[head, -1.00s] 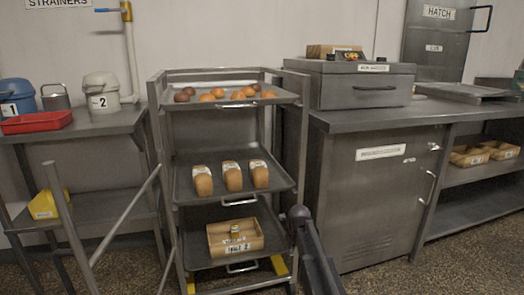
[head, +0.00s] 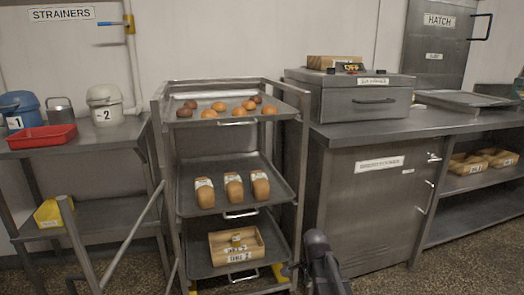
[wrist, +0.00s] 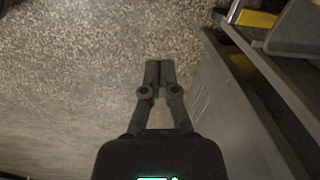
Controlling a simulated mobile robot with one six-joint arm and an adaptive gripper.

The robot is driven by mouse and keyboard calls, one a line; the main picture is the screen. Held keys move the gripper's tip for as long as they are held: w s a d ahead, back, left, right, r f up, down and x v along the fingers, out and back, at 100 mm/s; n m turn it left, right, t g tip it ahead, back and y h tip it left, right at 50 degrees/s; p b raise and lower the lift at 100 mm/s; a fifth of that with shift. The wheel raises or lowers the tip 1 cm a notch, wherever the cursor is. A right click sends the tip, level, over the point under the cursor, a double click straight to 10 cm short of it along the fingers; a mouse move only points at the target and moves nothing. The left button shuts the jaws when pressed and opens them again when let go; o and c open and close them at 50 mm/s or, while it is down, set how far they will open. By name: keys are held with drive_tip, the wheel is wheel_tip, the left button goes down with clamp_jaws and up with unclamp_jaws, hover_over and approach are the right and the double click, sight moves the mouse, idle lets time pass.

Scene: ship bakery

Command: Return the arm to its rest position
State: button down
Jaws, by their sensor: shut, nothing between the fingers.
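My gripper (wrist: 152,75) is in the middle of the wrist view, pointing down at the speckled floor. Its two fingers are together with nothing between them.
A metal rack (head: 167,135) holds trays with buns, loaves and a wooden box (head: 236,247). A steel cabinet (head: 370,215) stands right of it. A side table (head: 100,135) with pails and a red tray (head: 42,137) is left. The wrist view shows open floor (wrist: 70,70).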

drive_tip(key=s+d+r+n+g+p, duration=0.15)
drive_tip(key=s+r+n+p, duration=0.3)
drive_tip(key=s+n, duration=0.85)
wheel_tip(320, 180, up, 38)
drive_tip(key=p, duration=3.7)
drive_tip(key=shift+w+d+p, duration=0.2)
drive_tip(key=shift+w+p, duration=0.15)
